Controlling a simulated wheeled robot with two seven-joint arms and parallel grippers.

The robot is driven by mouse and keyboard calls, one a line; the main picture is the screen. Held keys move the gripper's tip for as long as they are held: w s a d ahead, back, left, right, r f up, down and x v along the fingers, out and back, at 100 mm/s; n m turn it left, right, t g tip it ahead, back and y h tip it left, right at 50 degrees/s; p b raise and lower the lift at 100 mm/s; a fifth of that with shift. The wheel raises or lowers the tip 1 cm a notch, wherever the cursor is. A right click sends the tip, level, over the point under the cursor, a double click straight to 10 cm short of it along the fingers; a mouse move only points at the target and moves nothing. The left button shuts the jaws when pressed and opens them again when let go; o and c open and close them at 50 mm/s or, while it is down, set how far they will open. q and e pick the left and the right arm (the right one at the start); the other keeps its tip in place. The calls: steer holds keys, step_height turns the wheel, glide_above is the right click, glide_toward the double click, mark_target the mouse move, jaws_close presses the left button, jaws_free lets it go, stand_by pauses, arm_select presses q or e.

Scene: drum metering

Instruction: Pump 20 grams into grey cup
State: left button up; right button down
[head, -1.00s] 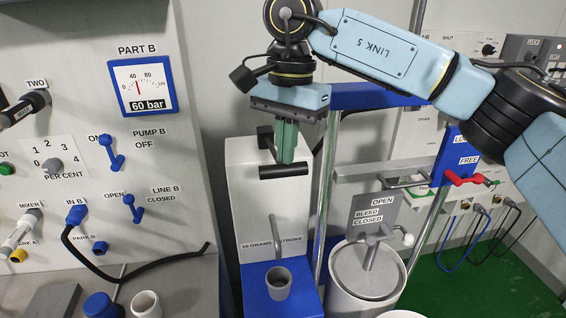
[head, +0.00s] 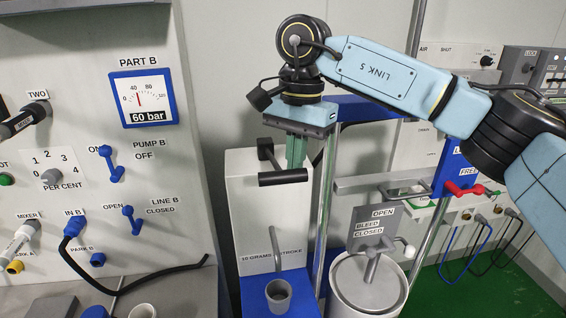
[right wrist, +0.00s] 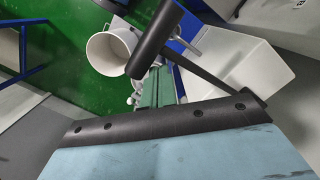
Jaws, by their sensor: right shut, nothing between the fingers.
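The grey cup (head: 279,297) stands upright on the blue base at the foot of the white pump body (head: 250,215), below the label "10 GRAMS STROKE". The pump's black handle bar (head: 284,178) sticks out near the top of that body. My right gripper (head: 296,152) points down with its green fingers shut and empty, right at the bar in the head view. In the right wrist view the bar (right wrist: 155,40) crosses above the green fingers (right wrist: 154,88); I cannot tell whether they touch it. My left gripper is not in view.
The left panel (head: 180,190) has a gauge (head: 143,99) at 60 bar, blue valve levers and a black hose. A white cup (head: 142,311) is at the lower left.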

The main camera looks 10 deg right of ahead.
steer(key=shift+f, duration=0.1)
step_height(320, 180, up, 13)
steer(key=shift+w+d+r, duration=0.2)
steer(key=shift+w+d, duration=0.25)
stand_by(1.0)
